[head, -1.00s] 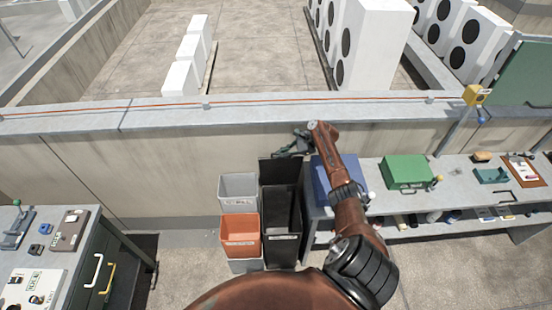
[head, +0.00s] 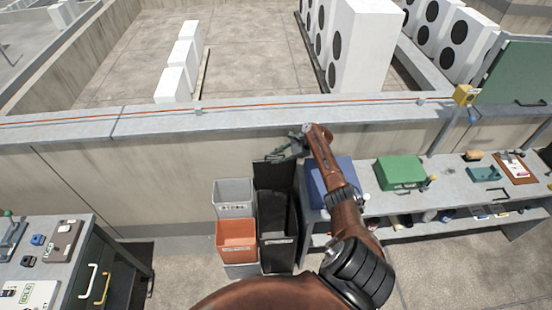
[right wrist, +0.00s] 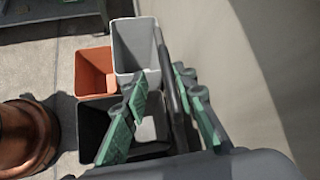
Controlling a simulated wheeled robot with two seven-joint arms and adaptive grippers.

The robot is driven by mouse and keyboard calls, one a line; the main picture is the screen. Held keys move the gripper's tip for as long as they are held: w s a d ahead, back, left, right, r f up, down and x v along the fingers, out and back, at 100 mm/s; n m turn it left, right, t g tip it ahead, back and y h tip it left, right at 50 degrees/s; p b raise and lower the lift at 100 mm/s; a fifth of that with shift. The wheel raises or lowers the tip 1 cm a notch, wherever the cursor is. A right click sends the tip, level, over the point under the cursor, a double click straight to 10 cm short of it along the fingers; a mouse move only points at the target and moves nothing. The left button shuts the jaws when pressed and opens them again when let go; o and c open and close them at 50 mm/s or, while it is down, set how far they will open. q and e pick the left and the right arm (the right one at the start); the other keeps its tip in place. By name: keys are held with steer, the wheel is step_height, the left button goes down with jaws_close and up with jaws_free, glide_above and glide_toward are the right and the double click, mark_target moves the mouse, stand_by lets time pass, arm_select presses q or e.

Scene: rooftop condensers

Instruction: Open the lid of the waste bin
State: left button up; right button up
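The waste bin (head: 277,240) is tall and black, standing between the small bins and the right bench. Its lid (head: 272,178) stands upright at the back of the opening, near the wall, and the dark inside shows. My right gripper (head: 287,149) is at the lid's top edge. In the right wrist view its green-padded fingers (right wrist: 163,105) are apart, with the dark lid (right wrist: 168,75) edge-on between them; whether they touch it I cannot tell. The bin's opening (right wrist: 93,122) shows partly behind the left finger. My left gripper is not in view.
A grey bin (head: 233,197) and an orange bin (head: 237,240) stand left of the waste bin. The right bench (head: 447,195) holds a blue case (head: 318,182) and a green case (head: 400,172). The parapet wall (head: 160,190) is close behind.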

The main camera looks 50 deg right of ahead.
steer(key=v, duration=1.1)
steer(key=shift+s, duration=0.15)
